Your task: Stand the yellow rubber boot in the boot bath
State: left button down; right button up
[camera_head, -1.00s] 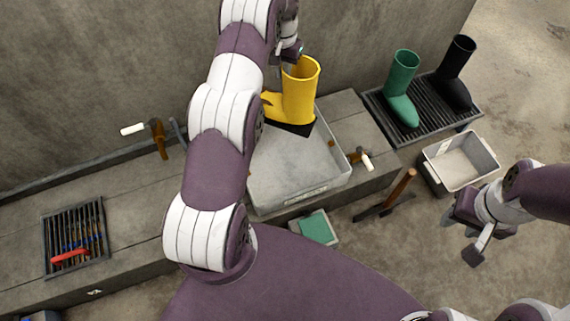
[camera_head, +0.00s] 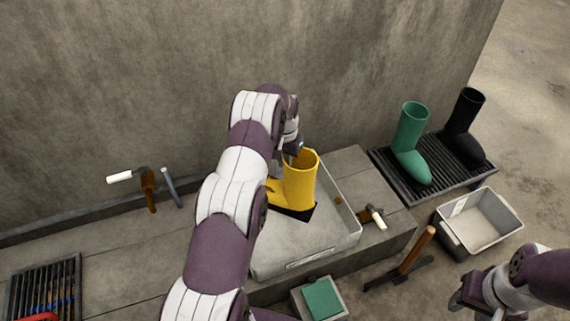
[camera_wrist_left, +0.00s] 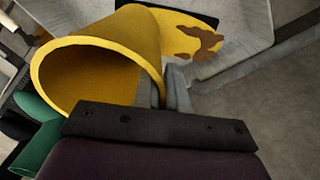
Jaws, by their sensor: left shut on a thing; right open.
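The yellow rubber boot (camera_head: 301,185) is upright over the back part of the boot bath, a pale grey tub (camera_head: 335,236). Its dark sole shows, and I cannot tell whether it touches the tub floor. My left gripper (camera_head: 295,150) is shut on the boot's upper rim. In the left wrist view the boot's open top (camera_wrist_left: 95,75) faces the camera, with brown mud patches on its foot (camera_wrist_left: 200,42). My right gripper (camera_head: 468,303) is open and empty at the lower right, apart from everything.
A green boot (camera_head: 411,140) and a black boot (camera_head: 464,125) stand on a dark rack (camera_head: 395,165) at right. A grey bin (camera_head: 478,221) and a wooden-handled tool (camera_head: 416,250) are in front. A wall rises behind.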

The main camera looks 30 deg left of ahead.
pick_arm(q)
jog(key=shift+w+r, duration=0.1)
jog(key=shift+r, duration=0.05)
jog(key=c, duration=1.2)
grip_release()
